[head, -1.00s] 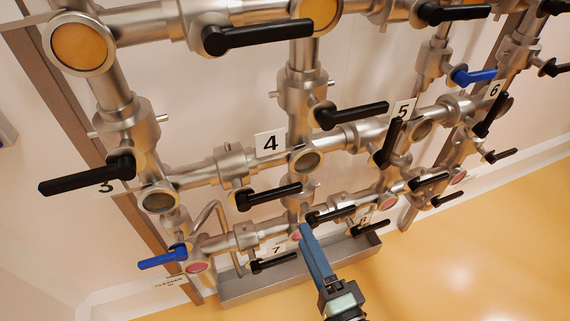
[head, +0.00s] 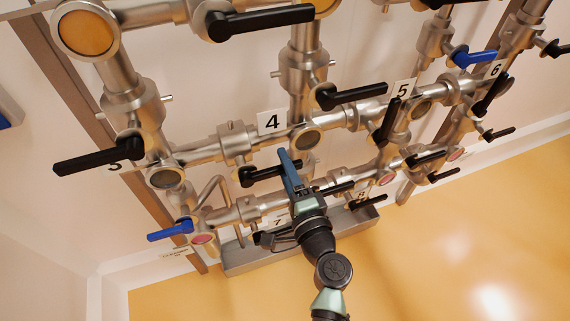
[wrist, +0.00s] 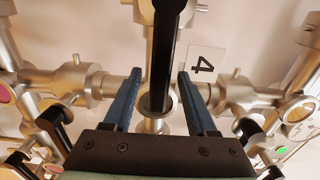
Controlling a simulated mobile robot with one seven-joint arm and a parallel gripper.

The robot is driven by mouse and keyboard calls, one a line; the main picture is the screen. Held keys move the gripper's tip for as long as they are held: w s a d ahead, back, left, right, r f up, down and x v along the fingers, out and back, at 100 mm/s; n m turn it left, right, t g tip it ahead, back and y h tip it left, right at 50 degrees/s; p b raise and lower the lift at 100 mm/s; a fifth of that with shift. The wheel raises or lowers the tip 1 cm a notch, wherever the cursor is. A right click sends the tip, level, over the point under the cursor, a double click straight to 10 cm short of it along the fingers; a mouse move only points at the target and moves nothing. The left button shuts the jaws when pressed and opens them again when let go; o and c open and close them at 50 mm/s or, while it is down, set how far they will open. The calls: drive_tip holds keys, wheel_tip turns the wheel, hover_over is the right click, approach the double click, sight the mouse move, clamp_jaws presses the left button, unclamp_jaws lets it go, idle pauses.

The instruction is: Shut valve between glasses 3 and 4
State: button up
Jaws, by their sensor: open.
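The valve (head: 235,145) sits on the level pipe between glass 3 (head: 165,178) and glass 4 (head: 308,139) in the head view. Its black handle (head: 260,174) points right, roughly along the pipe. My gripper (head: 287,165) is at the handle's free end, and its blue finger hides part of it. In the wrist view the handle (wrist: 162,50) runs between the two open blue fingers of my gripper (wrist: 160,74), with a gap on each side. Glass 4 (wrist: 157,105) lies behind the handle, and the label 4 (wrist: 202,64) is at the right.
Another black handle (head: 350,95) is above right, and one (head: 100,160) is by label 3. Several more handles crowd below and right of my gripper. A blue handle (head: 170,231) is at lower left. A grey trough (head: 240,264) runs below. The orange floor is clear.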

clamp_jaws()
idle(0.3)
drive_tip(key=shift+w, duration=0.1)
idle(1.1)
